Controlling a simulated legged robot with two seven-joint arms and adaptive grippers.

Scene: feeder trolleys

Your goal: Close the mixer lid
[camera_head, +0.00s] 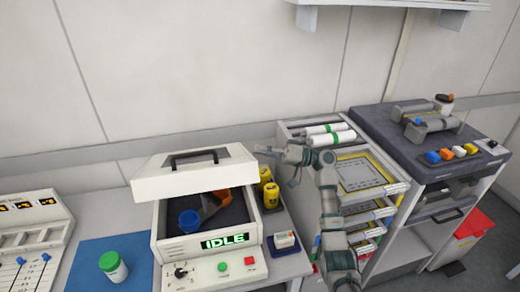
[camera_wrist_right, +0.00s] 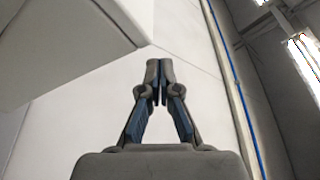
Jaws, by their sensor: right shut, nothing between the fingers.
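The mixer (camera_head: 206,252) stands on the bench, with an "IDLE" display on its front. Its white lid (camera_head: 150,185) is raised and tilted open, with a dark handle (camera_head: 194,158) on top. A blue cup and an orange part show inside the open chamber. My right gripper (camera_head: 268,150) is shut and empty, just right of the lid's upper right corner. In the wrist view the closed fingers (camera_wrist_right: 159,72) point ahead, and a pale slab, likely the lid (camera_wrist_right: 70,45), is at upper left. Whether they touch cannot be told. My left gripper is out of view.
Yellow containers (camera_head: 270,194) stand right of the mixer, under my right arm. A white jar with a green cap (camera_head: 113,267) stands on a blue mat (camera_head: 88,262) at left. A trolley with trays (camera_head: 366,172) is at right. The wall is close behind the bench.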

